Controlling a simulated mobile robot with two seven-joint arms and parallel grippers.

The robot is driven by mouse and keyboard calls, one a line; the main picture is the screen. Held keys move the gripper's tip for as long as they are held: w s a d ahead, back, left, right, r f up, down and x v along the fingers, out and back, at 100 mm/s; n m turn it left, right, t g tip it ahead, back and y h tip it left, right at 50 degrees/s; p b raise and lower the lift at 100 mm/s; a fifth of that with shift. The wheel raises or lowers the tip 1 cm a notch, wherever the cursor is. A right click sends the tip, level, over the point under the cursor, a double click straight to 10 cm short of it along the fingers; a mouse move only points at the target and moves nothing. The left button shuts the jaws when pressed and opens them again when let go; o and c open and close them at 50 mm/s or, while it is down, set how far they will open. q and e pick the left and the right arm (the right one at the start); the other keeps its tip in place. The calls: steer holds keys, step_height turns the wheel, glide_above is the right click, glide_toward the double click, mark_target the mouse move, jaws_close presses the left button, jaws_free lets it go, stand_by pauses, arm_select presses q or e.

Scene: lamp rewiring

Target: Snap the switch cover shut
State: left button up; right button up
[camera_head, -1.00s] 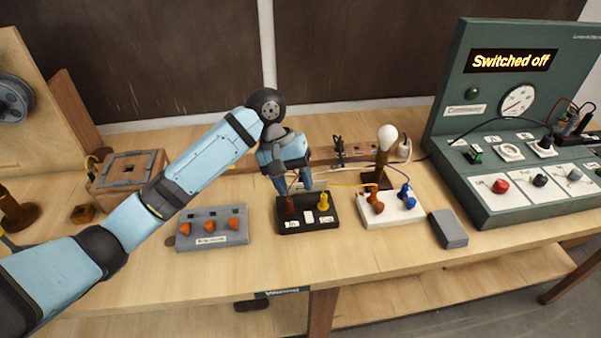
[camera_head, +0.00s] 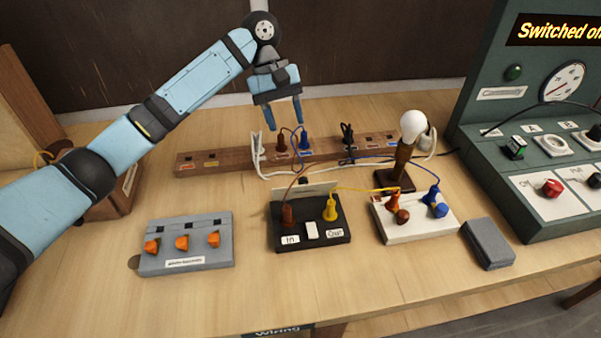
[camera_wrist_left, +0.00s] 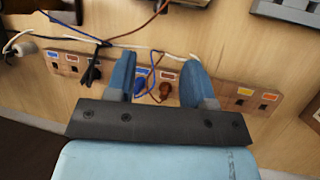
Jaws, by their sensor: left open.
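The black switch box (camera_head: 283,240) sits on the bench, with "In" and "Out" labels and a white rocker between them. A brown plug (camera_head: 288,215) stands on its In side and a yellow plug (camera_head: 330,208) on its Out side. A pale panel, apparently the switch cover (camera_head: 306,190), stands raised along its back edge, so the box top is uncovered. My left gripper (camera_head: 285,116) is open and empty, behind and above the switch, over the wooden socket strip. In the left wrist view its fingers (camera_wrist_left: 158,68) are spread above the strip. My right gripper is not in view.
The socket strip (camera_head: 225,159) holds brown, blue and black plugs. A grey block (camera_head: 488,243), a grey box with orange knobs (camera_head: 185,255) and the green panel (camera_head: 540,172) stand around.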

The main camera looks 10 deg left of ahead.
mark_target(302, 177)
arm_select(q)
steer(key=b+x, duration=0.1)
steer(key=x, duration=1.1)
steer(key=shift+s+f, duration=0.15)
steer(key=shift+f, duration=0.2)
steer(key=shift+c, duration=0.4)
jaws_close()
